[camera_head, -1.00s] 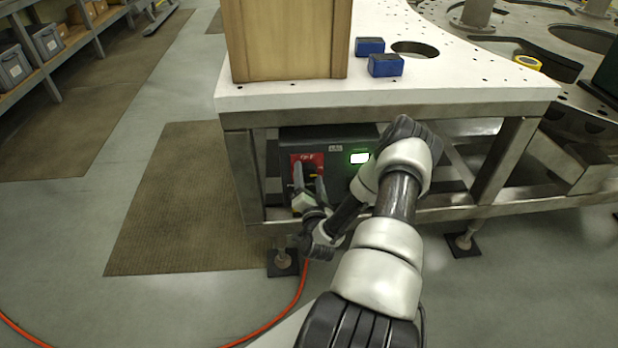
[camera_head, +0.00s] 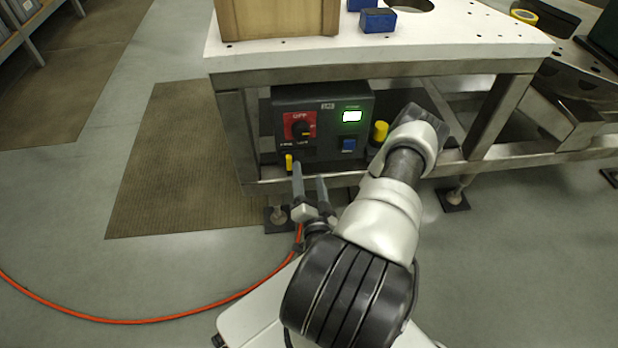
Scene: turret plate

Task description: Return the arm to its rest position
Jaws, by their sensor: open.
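My gripper (camera_head: 309,180) is open and empty. Its two fingers point up towards the lower front of a dark control box (camera_head: 322,95) under the white table. The fingers appear in front of the box's lower edge; whether they touch anything I cannot tell, but nothing is between them. My arm is bent, with its elbow to the right of the box.
The white table (camera_head: 460,45) on a metal frame stands above the box, with a wooden crate (camera_head: 277,15) and blue blocks (camera_head: 378,20) on it. A yellow cylinder (camera_head: 380,131) is right of the box. An orange hose (camera_head: 150,320) lies on the floor. Open floor is at left.

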